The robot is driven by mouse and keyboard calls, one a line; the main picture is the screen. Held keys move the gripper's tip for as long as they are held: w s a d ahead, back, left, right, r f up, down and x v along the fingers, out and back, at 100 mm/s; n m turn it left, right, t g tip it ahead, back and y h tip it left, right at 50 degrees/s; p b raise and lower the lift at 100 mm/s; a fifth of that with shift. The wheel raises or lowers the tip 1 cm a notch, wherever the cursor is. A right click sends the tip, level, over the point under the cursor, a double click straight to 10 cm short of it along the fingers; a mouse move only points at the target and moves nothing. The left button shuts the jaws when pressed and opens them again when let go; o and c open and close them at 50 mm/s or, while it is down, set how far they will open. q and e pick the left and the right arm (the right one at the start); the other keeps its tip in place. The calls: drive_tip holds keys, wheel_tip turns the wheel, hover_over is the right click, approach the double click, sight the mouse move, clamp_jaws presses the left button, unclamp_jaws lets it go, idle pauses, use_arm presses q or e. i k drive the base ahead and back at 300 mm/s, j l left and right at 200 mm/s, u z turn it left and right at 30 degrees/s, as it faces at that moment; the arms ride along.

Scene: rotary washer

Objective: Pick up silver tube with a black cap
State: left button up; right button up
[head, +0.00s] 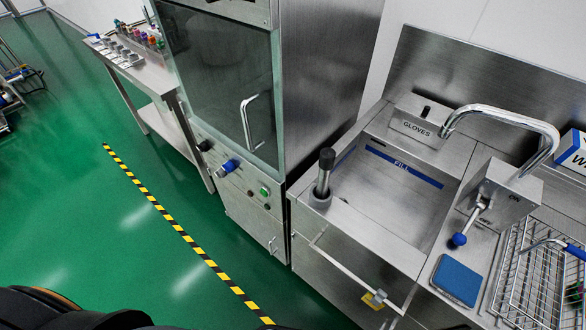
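Neither of my grippers can be made out in the head view. Only dark parts of my own body show at the bottom left.
A blue pad (457,280) and a wire rack (530,280) are at the right. A steel cabinet (320,80) rises left of the tube.

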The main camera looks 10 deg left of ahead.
sight(327, 156)
drive_tip(key=k+j+z, duration=0.15)
drive_tip(key=j, duration=0.25)
drive_tip(key=k+j+z, duration=0.1)
drive_tip(key=j, duration=0.35)
drive_tip(key=k+j+z, duration=0.15)
drive_tip(key=j, duration=0.2)
drive_tip(key=k+j+z, duration=0.15)
drive_tip(key=j, duration=0.25)
drive_tip(key=k, duration=0.1)
